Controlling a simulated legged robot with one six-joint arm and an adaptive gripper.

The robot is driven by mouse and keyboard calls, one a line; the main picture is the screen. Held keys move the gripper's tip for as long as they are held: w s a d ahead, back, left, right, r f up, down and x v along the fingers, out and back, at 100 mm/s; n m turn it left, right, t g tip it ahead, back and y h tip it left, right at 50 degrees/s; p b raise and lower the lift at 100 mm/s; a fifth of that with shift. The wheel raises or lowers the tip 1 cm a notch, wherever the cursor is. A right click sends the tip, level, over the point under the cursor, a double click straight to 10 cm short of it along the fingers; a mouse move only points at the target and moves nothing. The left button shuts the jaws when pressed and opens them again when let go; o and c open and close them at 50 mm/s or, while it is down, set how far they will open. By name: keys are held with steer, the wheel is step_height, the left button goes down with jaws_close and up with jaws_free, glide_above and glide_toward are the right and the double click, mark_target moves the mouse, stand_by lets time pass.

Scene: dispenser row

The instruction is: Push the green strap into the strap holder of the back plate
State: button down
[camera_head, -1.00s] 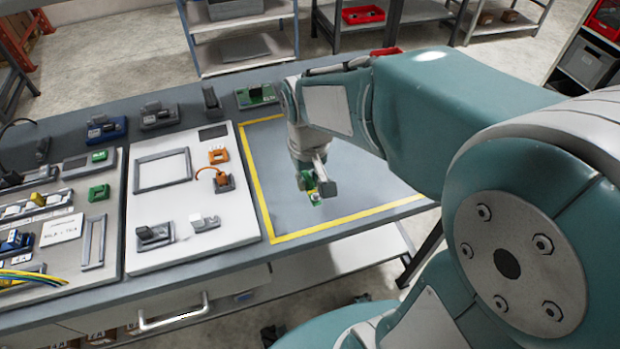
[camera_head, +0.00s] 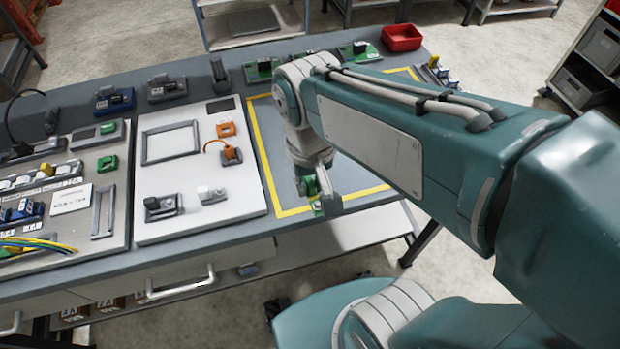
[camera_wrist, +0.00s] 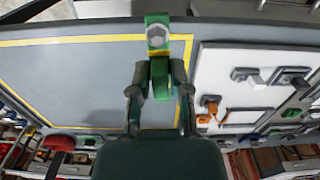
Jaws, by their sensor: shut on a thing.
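My gripper (camera_head: 318,197) points down over the front edge of the yellow-outlined area. In the wrist view its fingers (camera_wrist: 159,82) are shut on a green piece, which I take for the green strap (camera_wrist: 160,72). Just beyond the fingertips is a green block with a grey hexagonal part (camera_wrist: 158,36). I cannot tell whether it is joined to the held strap or only behind it. In the head view the green is partly hidden by my gripper. Two green plates with dark parts stand at the table's back edge, one on the left (camera_head: 262,71) and one further right (camera_head: 357,51); which one is the back plate is unclear.
The grey area inside the yellow outline (camera_head: 262,150) is mostly bare. Left of it is a white board (camera_head: 180,215) with an orange cabled part (camera_head: 231,154) and small clamps. A red bin (camera_head: 401,38) stands at the back right corner. More fixtures fill the far left.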

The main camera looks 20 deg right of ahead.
mark_target(310, 183)
steer(key=shift+r, duration=1.05)
stand_by(0.7)
steer(key=shift+r, duration=1.45)
